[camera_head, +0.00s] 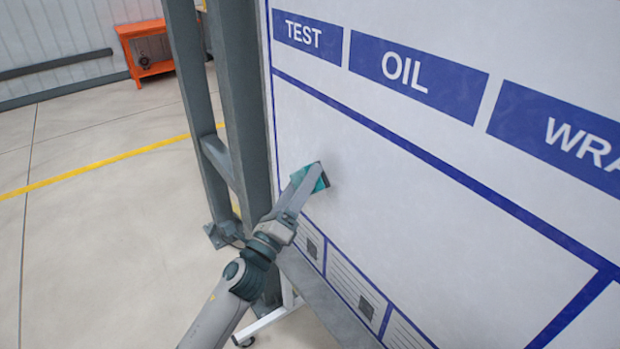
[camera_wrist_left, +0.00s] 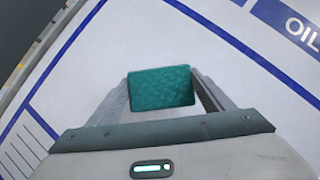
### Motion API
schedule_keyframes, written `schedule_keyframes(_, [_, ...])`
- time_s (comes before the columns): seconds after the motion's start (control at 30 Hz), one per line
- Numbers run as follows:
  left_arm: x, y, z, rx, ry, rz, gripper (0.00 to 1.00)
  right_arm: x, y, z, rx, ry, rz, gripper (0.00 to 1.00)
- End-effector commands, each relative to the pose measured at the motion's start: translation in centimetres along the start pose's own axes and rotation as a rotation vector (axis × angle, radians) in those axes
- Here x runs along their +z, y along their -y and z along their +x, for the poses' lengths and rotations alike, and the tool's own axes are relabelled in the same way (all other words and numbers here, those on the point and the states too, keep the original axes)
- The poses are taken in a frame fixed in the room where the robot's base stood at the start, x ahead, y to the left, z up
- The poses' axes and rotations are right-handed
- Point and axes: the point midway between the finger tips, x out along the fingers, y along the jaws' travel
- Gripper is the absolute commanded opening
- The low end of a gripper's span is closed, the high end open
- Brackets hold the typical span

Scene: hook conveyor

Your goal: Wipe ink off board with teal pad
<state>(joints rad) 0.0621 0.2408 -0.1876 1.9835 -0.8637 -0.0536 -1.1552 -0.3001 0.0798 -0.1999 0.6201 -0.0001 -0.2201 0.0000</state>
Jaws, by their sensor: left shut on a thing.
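The white board (camera_head: 400,190) has blue frame lines and blue header labels, and fills the right of the head view. My left gripper (camera_head: 309,181) is at the board's left part, inside the large framed area. It is shut on the teal pad (camera_head: 321,178), which is at or very near the board face; contact cannot be told. In the left wrist view the teal pad (camera_wrist_left: 161,88) sits between the two fingers, with white board behind it. No clear ink mark shows on the visible board, and the area behind the pad is hidden. My right gripper is not in view.
A grey steel post (camera_head: 240,100) stands just left of the board. A grey ledge (camera_head: 325,300) runs along the board's lower edge. An orange cart (camera_head: 145,50) stands far back left. The floor (camera_head: 90,220) at left is clear, with a yellow line.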

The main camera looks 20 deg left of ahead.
Motion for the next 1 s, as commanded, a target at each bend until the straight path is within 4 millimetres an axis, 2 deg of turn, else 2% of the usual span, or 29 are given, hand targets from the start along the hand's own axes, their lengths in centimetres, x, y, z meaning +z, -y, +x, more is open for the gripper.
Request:
schedule_keyframes(0.23, [1.0,0.0,-1.6,0.001,-0.001,0.001,0.56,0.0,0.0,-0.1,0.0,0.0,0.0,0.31])
schedule_keyframes(0.73, [1.3,0.0,-2.0,0.0,0.0,0.001,0.56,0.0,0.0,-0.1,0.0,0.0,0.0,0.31])
schedule_keyframes(1.0, [2.2,0.0,-3.5,0.001,-0.001,0.001,0.56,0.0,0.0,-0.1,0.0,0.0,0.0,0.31])
